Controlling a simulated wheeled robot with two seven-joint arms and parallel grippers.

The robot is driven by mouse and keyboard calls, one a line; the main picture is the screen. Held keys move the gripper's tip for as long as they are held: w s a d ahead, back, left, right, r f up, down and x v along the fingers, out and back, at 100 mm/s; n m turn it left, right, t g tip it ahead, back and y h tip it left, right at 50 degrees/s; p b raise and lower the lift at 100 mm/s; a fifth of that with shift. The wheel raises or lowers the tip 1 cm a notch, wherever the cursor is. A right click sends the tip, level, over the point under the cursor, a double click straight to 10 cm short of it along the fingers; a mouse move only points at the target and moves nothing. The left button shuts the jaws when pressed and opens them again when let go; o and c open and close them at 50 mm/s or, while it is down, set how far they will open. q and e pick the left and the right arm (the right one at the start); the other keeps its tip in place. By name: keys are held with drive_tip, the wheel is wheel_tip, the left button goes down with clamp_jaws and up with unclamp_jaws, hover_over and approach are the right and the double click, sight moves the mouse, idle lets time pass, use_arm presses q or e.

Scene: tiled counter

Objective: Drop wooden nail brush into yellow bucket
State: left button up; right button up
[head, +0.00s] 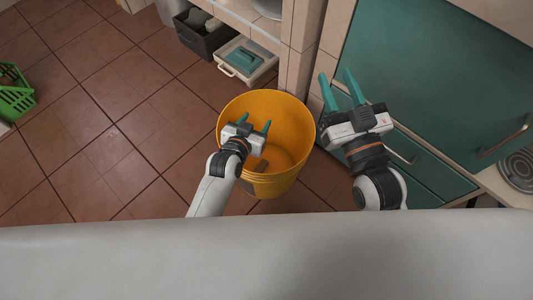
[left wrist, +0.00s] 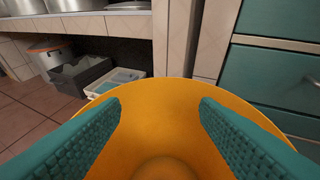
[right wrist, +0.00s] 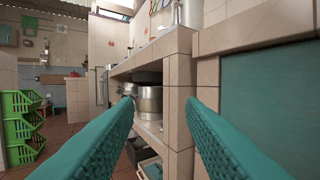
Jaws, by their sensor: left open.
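The yellow bucket (head: 289,112) stands on the tiled floor. Its rim and inner wall fill the middle of the left wrist view (left wrist: 165,95). A small brownish block, seemingly the wooden nail brush (head: 262,165), lies low inside the bucket, partly beside my left arm; it is too small to identify surely. My left gripper (head: 255,123) is over the bucket's opening, with its teal fingers apart and nothing between them. My right gripper (head: 336,74) is raised right of the bucket, beside the teal cabinet, with its fingers apart and empty.
The teal cabinet (head: 430,75) stands to the right. A tiled pillar (head: 301,45) rises behind the bucket. A dark bin (head: 205,37) and a white tray with a teal item (head: 245,62) sit by the shelf. A green crate (head: 14,95) is far left. Floor between is clear.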

use_arm(q)
drive_tip(key=p+v, duration=0.3)
drive_tip(key=v, duration=0.6)
drive_tip(key=shift+s, duration=0.2)
use_arm(e)
drive_tip(key=s+d+f+g+h, duration=0.1)
drive_tip(key=s+f+g, duration=0.1)
drive_tip(key=f+g, duration=0.2)
drive_tip(key=s+d+f+g+h, duration=0.1)
drive_tip(key=s+d+f+g, duration=0.1)
drive_tip(key=f+g, duration=0.3)
drive_tip(key=shift+s+f+h, duration=0.2)
drive_tip(key=shift+f+h, duration=0.2)
drive_tip(key=shift+f, duration=0.95)
use_arm(q)
drive_tip(key=shift+a, duration=0.1)
